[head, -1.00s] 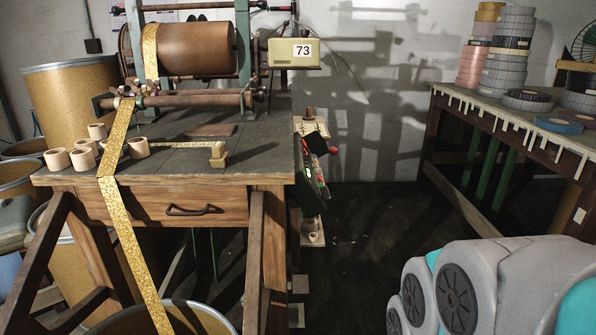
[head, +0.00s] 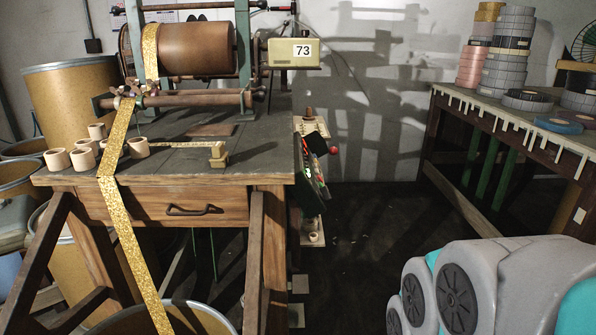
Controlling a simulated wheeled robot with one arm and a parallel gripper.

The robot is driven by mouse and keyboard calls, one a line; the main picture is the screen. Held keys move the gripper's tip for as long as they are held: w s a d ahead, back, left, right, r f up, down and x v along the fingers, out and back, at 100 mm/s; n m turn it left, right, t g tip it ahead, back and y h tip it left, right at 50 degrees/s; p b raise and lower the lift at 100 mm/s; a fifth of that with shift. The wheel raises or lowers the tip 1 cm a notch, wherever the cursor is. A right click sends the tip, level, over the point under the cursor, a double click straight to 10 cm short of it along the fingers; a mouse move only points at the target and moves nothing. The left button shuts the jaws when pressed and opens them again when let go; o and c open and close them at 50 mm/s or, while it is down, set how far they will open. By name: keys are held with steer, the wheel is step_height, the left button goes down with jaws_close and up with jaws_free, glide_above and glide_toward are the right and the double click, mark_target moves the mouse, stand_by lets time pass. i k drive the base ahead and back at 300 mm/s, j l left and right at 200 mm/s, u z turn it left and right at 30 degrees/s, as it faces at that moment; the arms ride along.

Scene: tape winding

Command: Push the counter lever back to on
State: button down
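The counter (head: 294,52) is a cream box with a white plate reading 73. It sits at the right end of the winding machine, beside the large brown roller (head: 197,49). I cannot make out with certainty which part is its lever or how that lever is set. My gripper is not in view. Grey and teal rounded links of my own arm fill the bottom right corner, well apart from the counter in the picture.
The machine stands on a wooden bench (head: 240,190) with several small cores at its left. A red knob (head: 334,150) sticks out at the bench's right side. A table with tape stacks (head: 505,55) stands at right. Dark floor (head: 370,230) lies open between them.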

mark_target(286, 24)
steer(key=i+l+u, duration=0.1)
steer(key=l+u, duration=0.4)
steer(key=l, duration=0.45)
steer(key=k+l+u, duration=0.1)
steer(key=l+u, duration=0.4)
steer(key=l, duration=0.4)
